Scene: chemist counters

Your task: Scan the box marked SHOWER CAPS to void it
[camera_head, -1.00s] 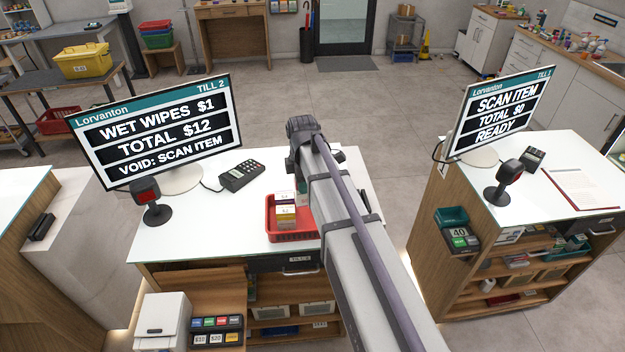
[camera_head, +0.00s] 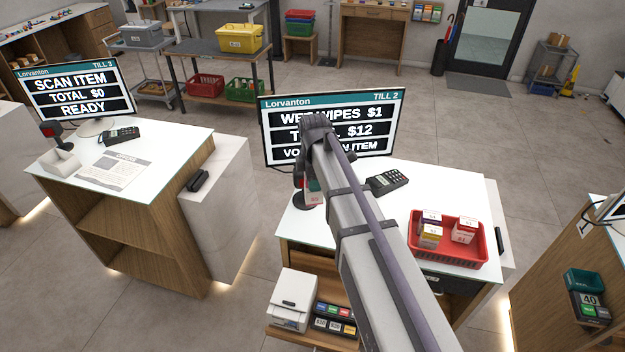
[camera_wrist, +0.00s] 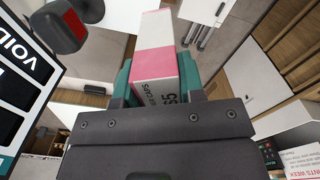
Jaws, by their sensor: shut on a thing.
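My gripper (camera_wrist: 156,72) is shut on a pink and white box (camera_wrist: 154,42) in the wrist view; its print reads CAPS and $5, with the rest of the name hard to read. In the head view my arm hides most of the box. The till 2 scanner with its red window (camera_wrist: 62,26) is at the upper left of the wrist view, beside the held box and apart from it. The till 2 screen (camera_head: 380,103) is partly covered by my arm; it shows WET WIPES $1, TOTAL $12 and a void scan line.
A red basket (camera_head: 428,254) with several small boxes stands on the right of the till 2 counter (camera_head: 415,186). A card reader (camera_head: 387,181) lies left of it, close to my arm. Till 3 (camera_head: 70,92) is at left, showing READY.

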